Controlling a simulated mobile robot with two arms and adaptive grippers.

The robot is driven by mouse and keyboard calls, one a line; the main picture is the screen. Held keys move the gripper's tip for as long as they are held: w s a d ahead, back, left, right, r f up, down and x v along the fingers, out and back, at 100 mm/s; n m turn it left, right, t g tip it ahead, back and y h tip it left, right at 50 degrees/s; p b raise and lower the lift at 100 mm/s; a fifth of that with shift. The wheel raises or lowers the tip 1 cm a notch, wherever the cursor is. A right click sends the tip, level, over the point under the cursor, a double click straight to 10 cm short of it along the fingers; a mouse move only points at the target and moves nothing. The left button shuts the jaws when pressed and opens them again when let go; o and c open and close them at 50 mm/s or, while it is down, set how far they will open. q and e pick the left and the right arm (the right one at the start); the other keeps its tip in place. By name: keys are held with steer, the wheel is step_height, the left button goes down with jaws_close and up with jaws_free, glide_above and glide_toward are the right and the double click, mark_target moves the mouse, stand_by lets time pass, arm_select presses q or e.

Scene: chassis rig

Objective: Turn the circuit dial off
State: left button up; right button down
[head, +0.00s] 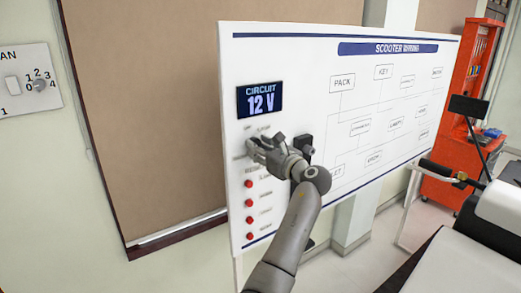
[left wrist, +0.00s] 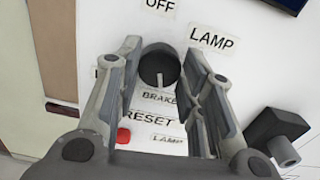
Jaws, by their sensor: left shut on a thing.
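The circuit dial (left wrist: 153,62) is a dark round knob on the white panel, seen between my left gripper's fingers in the left wrist view. Its white mark points down toward the BRAKE label (left wrist: 160,98). The OFF label (left wrist: 160,4) is above it, and the LAMP label (left wrist: 214,40) is at upper right. My left gripper (head: 262,149) is shut on the dial, a finger on each side; it also shows in the left wrist view (left wrist: 163,68). In the head view the gripper hides the dial. The display (head: 260,99) above reads CIRCUIT 12 V. My right gripper is not in view.
The scooter wiring board (head: 300,70) carries several red buttons (head: 249,208) below the gripper. A dark block (head: 304,144) sticks out just right of the gripper; it also shows in the left wrist view (left wrist: 280,133). Another panel with a dial (head: 40,85) hangs at far left.

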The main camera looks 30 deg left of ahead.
arm_select(q)
steer(key=shift+f+n+b, duration=0.2)
steer(key=shift+n+b, duration=5.2)
steer(key=shift+n, duration=2.55)
steer(key=shift+f+n+b, duration=0.2)
steer(key=shift+n+b, duration=5.15)
steer(key=shift+n, duration=2.6)
steer(key=o, duration=0.9)
steer(key=shift+o, duration=0.7)
steer(key=shift+r, duration=0.15)
